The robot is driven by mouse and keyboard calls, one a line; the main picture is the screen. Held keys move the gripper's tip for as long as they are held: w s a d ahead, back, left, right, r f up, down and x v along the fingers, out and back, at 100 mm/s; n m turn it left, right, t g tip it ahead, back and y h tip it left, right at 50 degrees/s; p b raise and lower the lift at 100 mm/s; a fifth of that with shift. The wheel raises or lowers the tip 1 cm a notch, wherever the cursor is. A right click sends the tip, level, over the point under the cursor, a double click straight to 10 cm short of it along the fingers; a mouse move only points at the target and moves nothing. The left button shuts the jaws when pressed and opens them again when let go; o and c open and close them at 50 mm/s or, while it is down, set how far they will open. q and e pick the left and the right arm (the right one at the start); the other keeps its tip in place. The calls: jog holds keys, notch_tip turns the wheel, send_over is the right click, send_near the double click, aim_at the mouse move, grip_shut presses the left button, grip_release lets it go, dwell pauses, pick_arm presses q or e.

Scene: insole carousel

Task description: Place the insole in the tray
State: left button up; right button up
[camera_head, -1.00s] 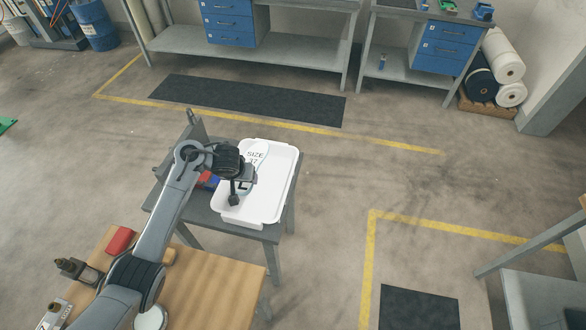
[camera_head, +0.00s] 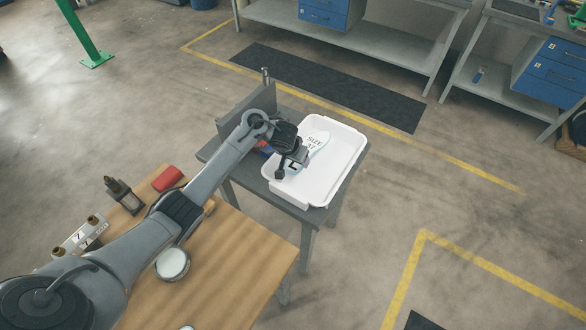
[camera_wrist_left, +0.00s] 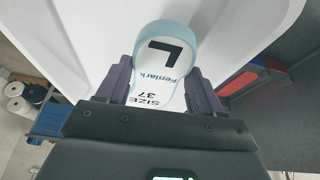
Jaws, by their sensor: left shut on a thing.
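The insole (camera_head: 316,146) is white with a light blue edge and is printed "SIZE 37" and "L". My left gripper (camera_head: 289,168) is shut on it, over the white tray (camera_head: 345,163). In the left wrist view the insole (camera_wrist_left: 166,62) sits between the two dark fingers of the gripper (camera_wrist_left: 162,82), with the "L" end pointing away. The white tray (camera_wrist_left: 105,50) fills the background there. I cannot tell whether the insole touches the tray floor. My right gripper is not in view.
The tray stands on a small grey table (camera_head: 318,213) with an upright panel (camera_head: 248,110) behind. Red and blue items (camera_head: 264,149) lie beside the tray.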

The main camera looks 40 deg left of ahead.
aim_at(291, 163)
pick_arm(q)
jog(key=shift+a+f, duration=0.45)
jog(key=shift+a, duration=0.2)
jog(key=shift+s+f+b, duration=0.1)
jog(key=shift+f+b, duration=1.3)
jog(key=shift+f, duration=0.6)
jog(key=shift+r, duration=0.1)
jog(key=o, duration=0.7)
jog(key=shift+o, duration=0.2)
